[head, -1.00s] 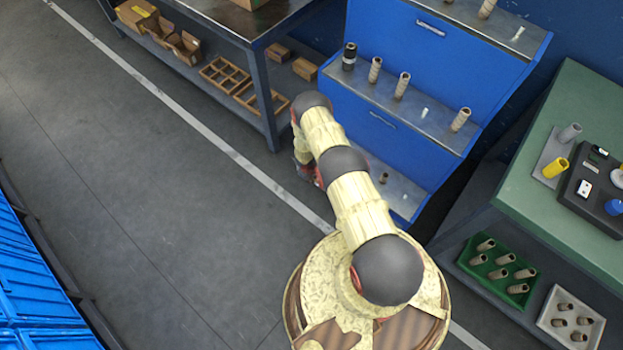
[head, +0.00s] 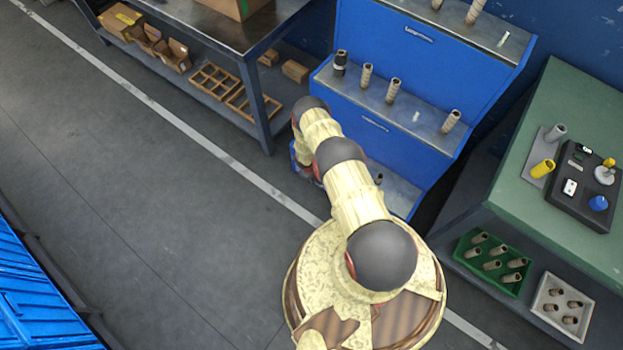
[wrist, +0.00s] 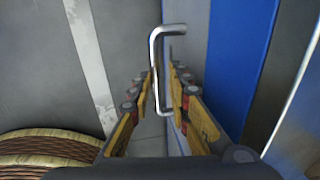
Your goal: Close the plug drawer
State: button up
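The blue cabinet (head: 400,147) stands ahead with stepped grey shelves and blue fronts. The arm reaches down to its lower left side, and the gripper is hidden behind my arm in the head view. In the wrist view a silver bar handle (wrist: 161,104) stands out beside a blue panel (wrist: 238,60). My gripper (wrist: 162,72) has its two fingers apart, one on each side of the handle. A gap shows between the handle and the right finger; contact on the left is unclear. I cannot tell which front is the plug drawer.
Brown tubes (head: 394,91) and a black-topped one stand on the cabinet's shelves. A dark workbench (head: 225,32) is on the left, a green-topped table (head: 575,110) on the right. Trays of tubes (head: 490,264) lie below that table. The grey floor (head: 150,210) on the left is clear.

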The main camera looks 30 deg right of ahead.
jog(key=o, duration=0.3)
jog(key=shift+r, duration=0.15)
jog(key=shift+s+a+r, duration=0.1)
jog(key=shift+a+r, duration=0.25)
jog(key=shift+r, duration=1.6)
jog(key=shift+s+a+r, duration=0.15)
jog(key=shift+a+r, duration=0.2)
jog(key=shift+r, duration=1.55)
jog(key=shift+s+a+r, duration=0.1)
jog(key=shift+a+r, duration=0.25)
jog(key=shift+r, duration=1.6)
